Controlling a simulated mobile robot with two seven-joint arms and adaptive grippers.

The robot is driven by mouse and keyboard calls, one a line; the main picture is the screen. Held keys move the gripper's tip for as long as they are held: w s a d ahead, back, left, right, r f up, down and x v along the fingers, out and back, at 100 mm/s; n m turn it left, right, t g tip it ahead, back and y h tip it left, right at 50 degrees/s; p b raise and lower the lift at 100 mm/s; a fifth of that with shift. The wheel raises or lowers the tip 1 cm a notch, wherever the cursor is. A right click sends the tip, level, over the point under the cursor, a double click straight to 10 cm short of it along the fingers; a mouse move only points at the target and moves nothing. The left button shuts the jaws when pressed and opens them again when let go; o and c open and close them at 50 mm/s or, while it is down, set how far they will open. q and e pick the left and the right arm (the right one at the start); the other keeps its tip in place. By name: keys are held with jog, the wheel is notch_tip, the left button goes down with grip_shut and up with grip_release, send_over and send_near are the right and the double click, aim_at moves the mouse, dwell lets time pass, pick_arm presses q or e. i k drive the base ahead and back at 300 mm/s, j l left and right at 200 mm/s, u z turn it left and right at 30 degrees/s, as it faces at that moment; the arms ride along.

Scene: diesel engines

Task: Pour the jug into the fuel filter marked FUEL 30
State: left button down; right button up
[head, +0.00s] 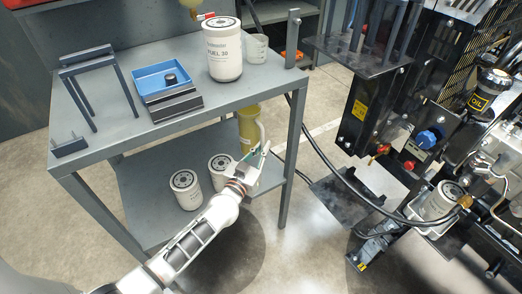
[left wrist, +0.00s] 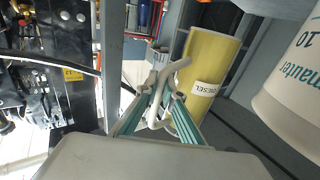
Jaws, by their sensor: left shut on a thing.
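The white fuel filter marked FUEL 30 (head: 222,58) stands upright on the table top. The yellow jug (head: 247,122) is below the table's front edge, by the lower shelf; I cannot tell whether it rests on the shelf. In the left wrist view the jug (left wrist: 210,65) carries a DIESEL label and a pale bent handle (left wrist: 155,82). My left gripper (head: 262,150) is shut on the handle; its teal fingers (left wrist: 158,95) lie on either side of it. My right gripper is not in view.
A blue tray (head: 163,77) and a grey rack (head: 90,60) are on the table top. White filters (head: 186,188) stand on the lower shelf. The engine (head: 430,130) is at right. The table's corner leg (head: 293,150) is close to my gripper.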

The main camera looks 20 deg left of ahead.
aim_at(222, 35)
jog(key=k+l, duration=0.15)
jog(key=l, duration=0.2)
jog(key=k+l, duration=0.35)
jog(key=l, duration=0.3)
